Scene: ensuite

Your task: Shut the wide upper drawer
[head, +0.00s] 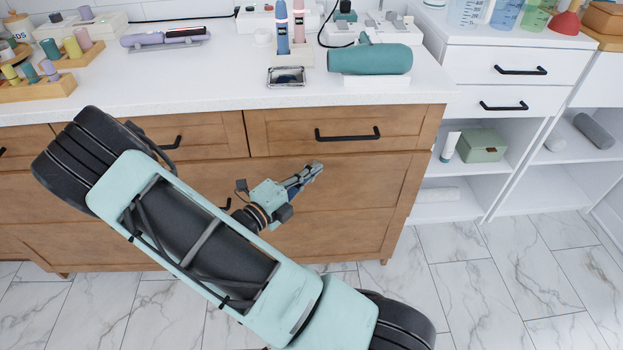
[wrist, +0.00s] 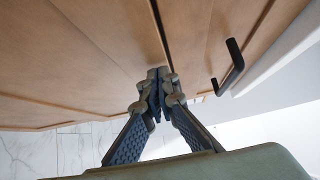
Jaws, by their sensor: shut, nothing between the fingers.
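The wide wooden upper drawer (head: 290,137) is at the right end of the vanity, under the white counter, with a black bar handle (head: 347,134). Its front looks flush or nearly so; I cannot tell whether a small gap remains. My gripper (head: 317,167) is shut and empty, just below and left of the handle, in front of the wooden face. In the wrist view my closed fingertips (wrist: 159,74) point at the wood beside a dark seam, and the black handle (wrist: 232,68) is to their right. Whether the tips touch the wood is unclear.
The white counter (head: 225,88) holds a teal hair dryer (head: 370,59), bottles and a small dish (head: 286,77). A white unit with drawers (head: 515,70) and open shelves stands to the right. The marble floor (head: 480,285) is clear there.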

